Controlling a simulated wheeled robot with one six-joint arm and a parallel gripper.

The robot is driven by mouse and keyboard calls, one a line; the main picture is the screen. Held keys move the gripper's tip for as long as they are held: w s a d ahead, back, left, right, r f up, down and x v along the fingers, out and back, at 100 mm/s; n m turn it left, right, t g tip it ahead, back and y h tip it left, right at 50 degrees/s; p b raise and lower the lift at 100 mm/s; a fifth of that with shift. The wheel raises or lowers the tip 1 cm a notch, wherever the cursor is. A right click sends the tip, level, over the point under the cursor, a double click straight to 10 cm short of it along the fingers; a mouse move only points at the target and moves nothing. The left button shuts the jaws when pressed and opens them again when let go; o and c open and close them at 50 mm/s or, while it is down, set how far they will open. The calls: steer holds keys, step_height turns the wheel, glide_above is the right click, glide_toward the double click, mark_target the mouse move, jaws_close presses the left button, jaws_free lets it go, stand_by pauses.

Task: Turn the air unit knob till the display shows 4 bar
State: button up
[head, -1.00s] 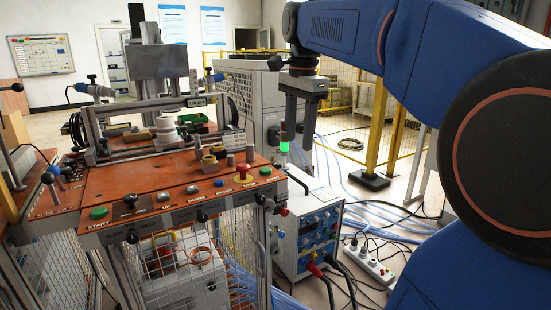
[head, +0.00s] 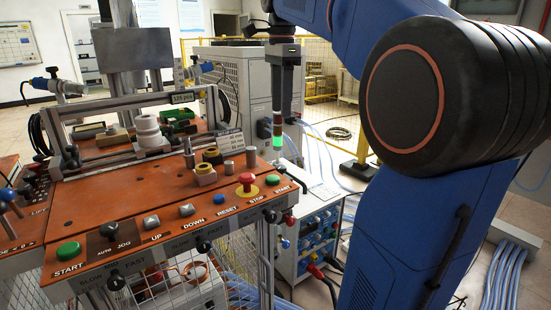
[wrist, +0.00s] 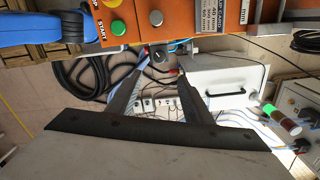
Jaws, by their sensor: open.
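My gripper (head: 278,108) hangs with its fingers pointing down beyond the right end of the orange control bench in the head view. Its two dark fingers stand apart and empty in the wrist view (wrist: 162,78). I cannot clearly make out the air unit knob or a display showing bar.
The orange bench (head: 130,207) carries push buttons and a red emergency stop (head: 246,183). A signal light, lit green (head: 278,141), stands near my gripper. A white power box (head: 292,262) with blue panels sits on the floor. Hoses and cables lie around it.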

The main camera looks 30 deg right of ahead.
mark_target(281, 167)
step_height(281, 167, down, 17)
stand_by(0.6)
steer(key=shift+c, duration=0.7)
steer(key=c, duration=0.9)
